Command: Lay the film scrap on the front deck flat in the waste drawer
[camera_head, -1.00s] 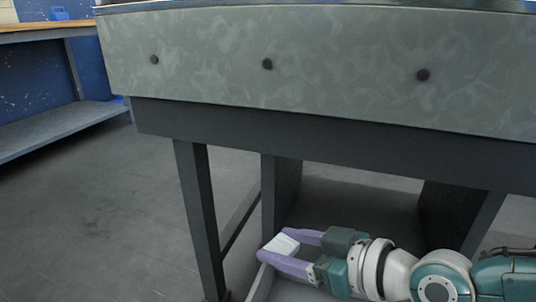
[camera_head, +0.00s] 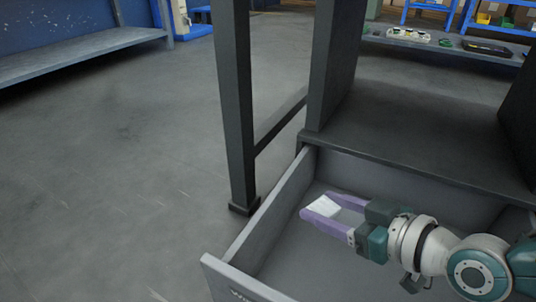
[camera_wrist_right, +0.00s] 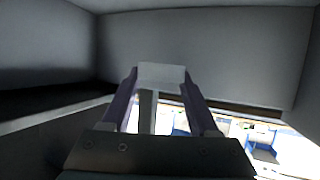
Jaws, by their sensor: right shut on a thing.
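The waste drawer (camera_head: 281,207) is pulled out, low under the machine frame, with its grey walls and part of its floor in view. My right gripper (camera_head: 320,207), with purple fingers, is shut on the white film scrap (camera_head: 326,205). It holds the scrap inside the drawer's outline, near the left wall. I cannot tell whether the scrap touches the drawer floor. In the right wrist view the pale scrap (camera_wrist_right: 161,74) spans the two fingertips, with grey drawer walls (camera_wrist_right: 200,40) around. My left gripper is not in view.
A dark frame leg (camera_head: 238,120) stands just left of the drawer, and a dark panel (camera_head: 333,65) rises at its back. Open grey floor (camera_head: 120,190) lies to the left. A low shelf with small items (camera_head: 420,38) stands far behind.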

